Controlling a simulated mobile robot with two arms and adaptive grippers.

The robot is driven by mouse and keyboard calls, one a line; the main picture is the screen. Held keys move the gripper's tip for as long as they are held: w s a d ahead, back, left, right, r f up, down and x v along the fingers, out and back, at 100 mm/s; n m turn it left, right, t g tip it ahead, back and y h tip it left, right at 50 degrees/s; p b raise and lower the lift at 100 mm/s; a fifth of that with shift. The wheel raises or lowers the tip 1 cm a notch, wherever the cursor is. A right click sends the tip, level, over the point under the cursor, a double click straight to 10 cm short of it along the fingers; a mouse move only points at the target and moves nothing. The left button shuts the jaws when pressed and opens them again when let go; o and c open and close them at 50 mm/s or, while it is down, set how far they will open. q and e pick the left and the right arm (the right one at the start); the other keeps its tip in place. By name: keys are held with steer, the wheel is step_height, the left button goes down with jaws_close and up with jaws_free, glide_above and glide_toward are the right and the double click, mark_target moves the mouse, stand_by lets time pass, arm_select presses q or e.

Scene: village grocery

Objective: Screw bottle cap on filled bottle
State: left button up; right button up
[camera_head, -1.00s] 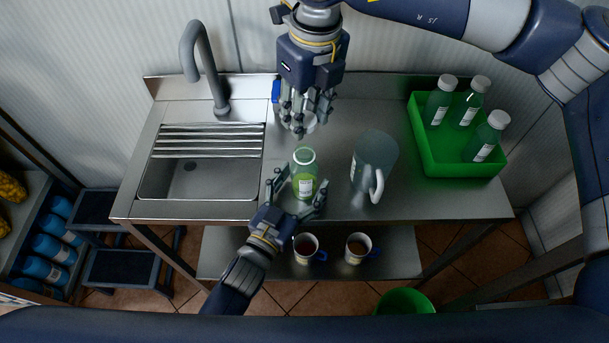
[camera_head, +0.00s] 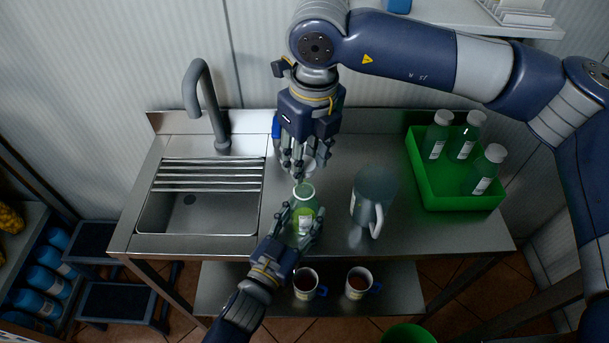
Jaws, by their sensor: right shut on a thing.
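A clear bottle (camera_head: 305,216) with green liquid, a white label and an open neck stands upright on the steel counter. My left gripper (camera_head: 299,228) reaches in from below, its fingers around the bottle's sides and seemingly touching it. My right gripper (camera_head: 297,162) hangs from above, just behind the bottle's mouth. Its fingers are shut on a small whitish round thing, seemingly the bottle cap (camera_head: 309,166), which the fingers partly hide. The cap is apart from the neck.
A grey jug (camera_head: 374,187) stands right of the bottle. A green crate (camera_head: 462,196) with several white-capped bottles is at the right. A sink (camera_head: 195,212) with a tap (camera_head: 204,100) is at the left. Two mugs (camera_head: 306,285) (camera_head: 358,284) stand on the lower shelf.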

mark_target(306, 165)
steer(key=shift+f, duration=1.5)
steer(key=shift+f, duration=0.85)
steer(key=shift+f, duration=0.6)
